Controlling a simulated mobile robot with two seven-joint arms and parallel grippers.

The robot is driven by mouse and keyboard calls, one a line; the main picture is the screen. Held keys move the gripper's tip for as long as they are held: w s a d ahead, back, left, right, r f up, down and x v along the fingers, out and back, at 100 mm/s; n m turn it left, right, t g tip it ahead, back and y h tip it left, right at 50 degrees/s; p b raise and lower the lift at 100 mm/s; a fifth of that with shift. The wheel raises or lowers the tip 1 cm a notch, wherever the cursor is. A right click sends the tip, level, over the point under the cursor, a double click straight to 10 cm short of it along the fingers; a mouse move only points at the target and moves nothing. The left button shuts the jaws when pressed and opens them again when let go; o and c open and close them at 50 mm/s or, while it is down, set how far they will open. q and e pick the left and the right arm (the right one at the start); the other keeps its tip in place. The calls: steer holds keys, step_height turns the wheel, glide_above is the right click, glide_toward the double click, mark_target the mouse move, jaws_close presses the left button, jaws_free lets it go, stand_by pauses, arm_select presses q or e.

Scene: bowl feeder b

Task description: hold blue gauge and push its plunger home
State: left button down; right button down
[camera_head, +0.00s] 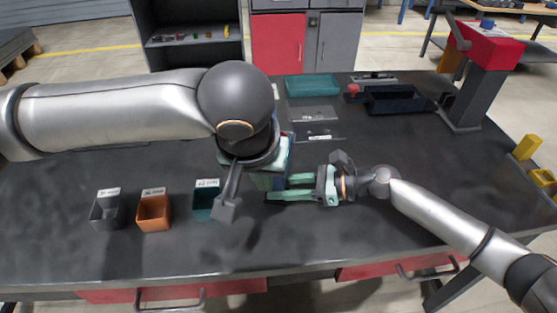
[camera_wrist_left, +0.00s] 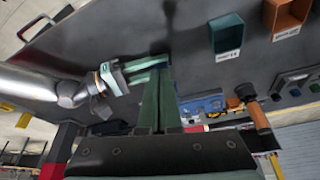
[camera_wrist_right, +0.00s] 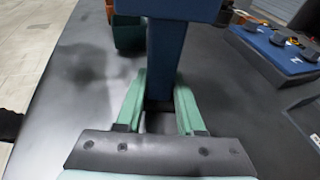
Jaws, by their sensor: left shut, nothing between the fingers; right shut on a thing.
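The blue gauge (camera_wrist_right: 166,55) shows in the right wrist view as a blue block with a narrower blue stem below it. My right gripper (camera_wrist_right: 162,88) is shut on this stem, with one green finger on each side. In the head view my right gripper (camera_head: 283,188) lies low over the middle of the table. My left gripper (camera_wrist_left: 164,75) is shut and empty, its green fingers together and pointing down close to the right gripper's fingers. I cannot tell whether they touch the gauge. The plunger cannot be made out, and my left wrist hides much of this spot in the head view.
Grey (camera_head: 106,212), orange (camera_head: 154,213) and teal (camera_head: 205,203) bins stand at the front left. A blue board (camera_wrist_right: 272,50) carries several small parts. A teal tray (camera_head: 312,86) and a dark blue tray (camera_head: 397,99) lie at the back. The front right table is clear.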

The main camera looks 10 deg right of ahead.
arm_select(q)
steer(key=shift+w+d, duration=0.3)
steer(key=shift+w, duration=0.65)
stand_by(0.3)
steer(key=shift+s, duration=0.1)
steer(key=shift+s+a, duration=0.3)
steer(key=shift+s, duration=0.65)
steer(key=shift+s+a, duration=0.3)
steer(key=shift+s, duration=0.6)
steer(key=shift+s+a, duration=0.3)
steer(key=shift+s, duration=0.65)
arm_select(e)
steer(key=shift+c, duration=2.2)
jaws_free()
